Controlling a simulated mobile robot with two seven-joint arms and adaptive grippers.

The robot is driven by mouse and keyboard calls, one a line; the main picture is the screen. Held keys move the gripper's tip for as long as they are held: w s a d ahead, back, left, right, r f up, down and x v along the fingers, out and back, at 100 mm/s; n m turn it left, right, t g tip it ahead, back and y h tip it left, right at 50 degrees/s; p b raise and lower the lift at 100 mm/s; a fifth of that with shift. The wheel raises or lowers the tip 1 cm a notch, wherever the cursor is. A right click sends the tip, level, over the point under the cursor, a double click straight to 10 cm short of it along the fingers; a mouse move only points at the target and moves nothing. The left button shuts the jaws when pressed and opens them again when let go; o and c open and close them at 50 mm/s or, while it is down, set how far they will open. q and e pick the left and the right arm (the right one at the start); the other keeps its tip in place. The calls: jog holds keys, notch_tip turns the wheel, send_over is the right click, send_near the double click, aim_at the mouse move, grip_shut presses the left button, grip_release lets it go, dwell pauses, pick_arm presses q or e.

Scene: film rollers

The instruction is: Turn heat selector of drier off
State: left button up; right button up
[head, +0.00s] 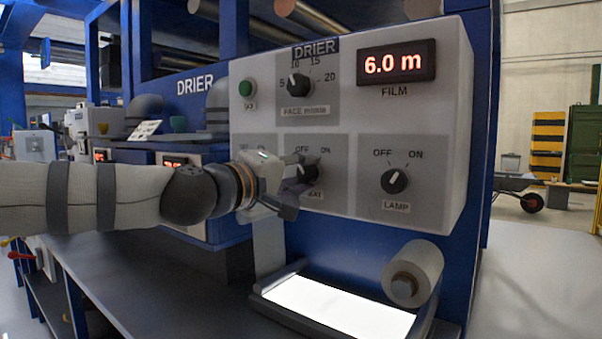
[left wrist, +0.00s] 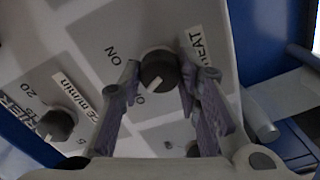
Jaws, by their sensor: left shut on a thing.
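The drier's heat selector is a round black knob (head: 307,173) on a grey plate with OFF and ON above it. Its HEAT label is partly hidden by my gripper in the head view. My left gripper (head: 294,183) is at this knob, one finger above and one below. In the left wrist view the knob (left wrist: 158,70) lies between the two fingertips (left wrist: 159,80), and the gripper is shut on it. Its white mark points down-left there, towards the partly hidden OFF word. The right gripper is not in view.
The lamp knob (head: 394,181) is to the right and the pace knob (head: 299,84) above. A green button (head: 245,88) and the film display (head: 396,63) share the panel. A roller (head: 415,272) and a lit tray (head: 272,283) stand out below.

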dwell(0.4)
pick_arm(q)
jog(key=o, duration=1.1)
jog(key=shift+o, duration=0.2)
jog(key=v, duration=1.2)
